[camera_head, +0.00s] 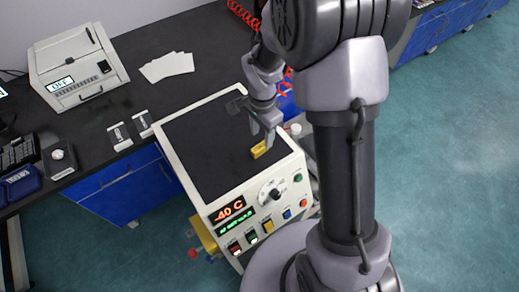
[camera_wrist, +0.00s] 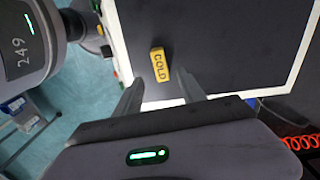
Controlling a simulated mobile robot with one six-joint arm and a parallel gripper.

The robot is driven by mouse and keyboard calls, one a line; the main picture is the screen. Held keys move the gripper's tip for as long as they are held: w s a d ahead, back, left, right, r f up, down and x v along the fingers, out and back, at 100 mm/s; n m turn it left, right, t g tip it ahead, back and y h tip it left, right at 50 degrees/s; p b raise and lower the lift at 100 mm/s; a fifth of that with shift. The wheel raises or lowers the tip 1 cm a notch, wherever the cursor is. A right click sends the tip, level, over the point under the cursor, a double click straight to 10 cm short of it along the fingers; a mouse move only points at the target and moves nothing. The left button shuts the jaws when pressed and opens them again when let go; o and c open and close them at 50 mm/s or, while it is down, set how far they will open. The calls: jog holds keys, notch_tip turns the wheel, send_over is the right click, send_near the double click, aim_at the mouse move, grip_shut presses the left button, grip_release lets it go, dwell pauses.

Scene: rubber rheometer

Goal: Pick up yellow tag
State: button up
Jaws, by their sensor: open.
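The yellow tag (camera_head: 259,150) lies on the dark top of the white machine (camera_head: 180,165), near its right edge. In the wrist view the tag (camera_wrist: 160,65) reads "COLD" and lies flat, just beyond the fingertips and roughly between them in line. My gripper (camera_head: 262,135) is over the right part of the machine top, close to the tag. In the wrist view the fingers of my gripper (camera_wrist: 160,85) are spread apart with nothing between them. I cannot tell the exact height of the fingertips above the top.
A black bench (camera_head: 130,95) behind holds a white instrument (camera_head: 78,66) and papers (camera_head: 167,67). A red coiled cable (camera_head: 243,14) lies at the back. The rest of the machine top is clear.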

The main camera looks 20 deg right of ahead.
aim_at(260, 147)
jog(key=f, duration=0.2)
jog(key=f+b, duration=0.1)
jog(key=f, duration=0.3)
jog(key=shift+a+f+b, duration=0.3)
jog(key=shift+a+b, duration=0.05)
jog(key=shift+b, duration=0.05)
grip_shut()
